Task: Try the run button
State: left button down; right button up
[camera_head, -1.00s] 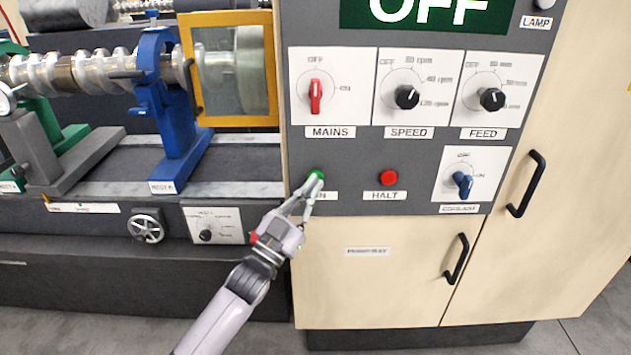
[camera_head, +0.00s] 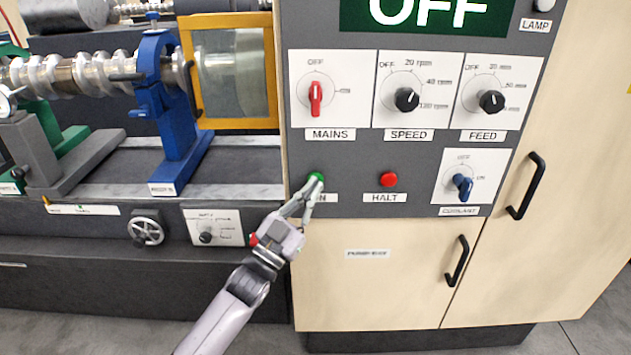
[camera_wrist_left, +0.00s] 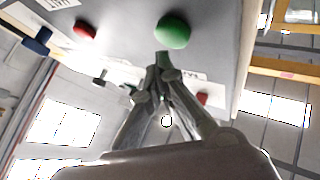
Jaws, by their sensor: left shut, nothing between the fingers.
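The green run button (camera_head: 316,177) sits on the grey control panel, above a label partly hidden by my fingers. My left gripper (camera_head: 311,188) is shut and empty, its tips just below the green button in the head view. In the left wrist view the green button (camera_wrist_left: 172,31) is just beyond the joined fingertips (camera_wrist_left: 162,60). A small gap seems to separate them, but I cannot tell for sure whether they touch. The large display (camera_head: 428,14) reads OFF. The red MAINS knob (camera_head: 316,97) points at OFF. My right gripper is not in view.
The red HALT button (camera_head: 389,180) is right of the green one. SPEED (camera_head: 407,99), FEED (camera_head: 491,101) and blue COOLANT (camera_head: 463,185) knobs are farther right. A yellow-framed guard (camera_head: 232,70) stands left of the panel. Cabinet doors with black handles (camera_head: 456,260) are below.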

pick_arm(q)
jog(key=shift+w, duration=0.15)
jog(key=shift+w, duration=0.3)
jog(key=shift+w+b, duration=0.5)
jog(key=shift+b, duration=0.1)
dwell(0.7)
jog(key=shift+s, duration=0.15)
jog(key=shift+s+p, duration=0.6)
jog(key=shift+s, duration=0.2)
jog(key=s+p, duration=0.3)
jog(key=s, duration=0.2)
dwell(0.4)
